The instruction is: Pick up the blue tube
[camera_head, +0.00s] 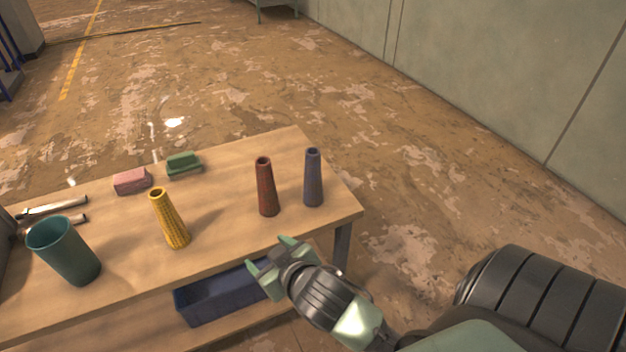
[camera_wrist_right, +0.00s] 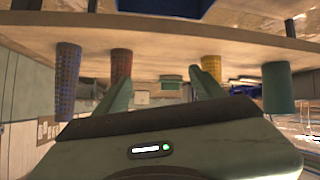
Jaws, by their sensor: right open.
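The blue tube (camera_head: 313,178) stands upright on the wooden table near its right end, narrow end up. It also shows at the left of the right wrist view (camera_wrist_right: 67,82), which looks upside down. My right gripper (camera_head: 268,252) is open and empty at the table's near edge, in front of and to the left of the blue tube, not touching it. Its two green fingers also show in the right wrist view (camera_wrist_right: 158,88), with the blue tube outside them to the left. My left gripper is not in view.
A red tube (camera_head: 266,187) stands just left of the blue one. A yellow tube (camera_head: 169,218), a teal cup (camera_head: 64,250), a pink block (camera_head: 132,181) and a green block (camera_head: 183,166) are farther left. A dark blue bin (camera_head: 215,298) sits below the tabletop (camera_head: 225,250).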

